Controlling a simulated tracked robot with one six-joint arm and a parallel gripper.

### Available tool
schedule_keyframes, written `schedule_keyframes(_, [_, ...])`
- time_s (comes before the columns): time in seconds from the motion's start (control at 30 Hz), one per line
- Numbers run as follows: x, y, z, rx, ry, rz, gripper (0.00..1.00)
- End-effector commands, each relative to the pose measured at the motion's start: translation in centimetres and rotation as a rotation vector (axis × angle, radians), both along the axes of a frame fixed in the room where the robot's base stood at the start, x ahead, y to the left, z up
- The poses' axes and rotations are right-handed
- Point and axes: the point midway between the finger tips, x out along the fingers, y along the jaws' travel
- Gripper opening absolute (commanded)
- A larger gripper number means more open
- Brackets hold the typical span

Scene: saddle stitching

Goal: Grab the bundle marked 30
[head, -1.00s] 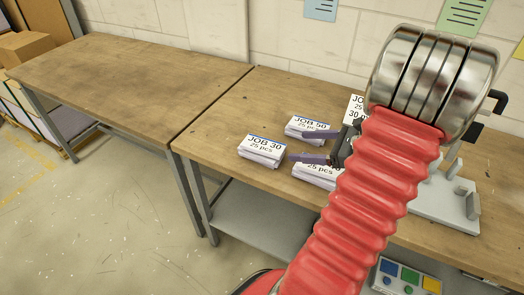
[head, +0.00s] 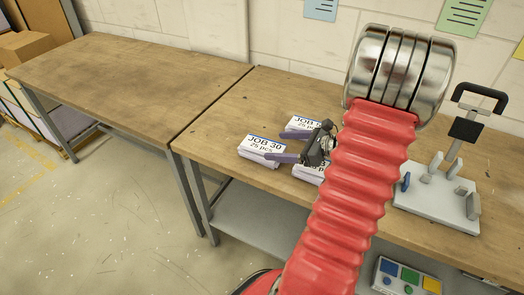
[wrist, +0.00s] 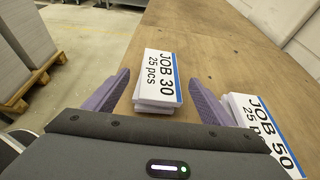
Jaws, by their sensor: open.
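The bundle marked JOB 30 (head: 262,149) is a white stack with a blue edge stripe, lying near the left end of the right-hand table. In the wrist view the JOB 30 bundle (wrist: 156,82) lies ahead, between and slightly beyond my fingertips. My gripper (head: 273,148) is open and empty, with purple fingers; it also shows in the wrist view (wrist: 160,85). One finger overlaps the bundle's right edge in the head view; I cannot tell whether it touches.
The JOB 50 bundle (head: 302,123) lies close behind; in the wrist view it (wrist: 262,130) is beside the right finger. Another bundle (head: 308,172) is partly hidden by my gripper. A stapling device (head: 440,200) stands at right. The left table (head: 130,75) is clear.

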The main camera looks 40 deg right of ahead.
Motion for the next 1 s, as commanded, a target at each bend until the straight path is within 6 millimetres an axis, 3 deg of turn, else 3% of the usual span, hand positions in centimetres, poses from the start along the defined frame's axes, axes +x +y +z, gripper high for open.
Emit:
schedule_keyframes(0.5, [4.1,1.6,-2.4,-0.001,0.000,0.001,0.77])
schedule_keyframes(1.0, [4.3,1.7,-2.5,0.000,0.000,0.000,0.77])
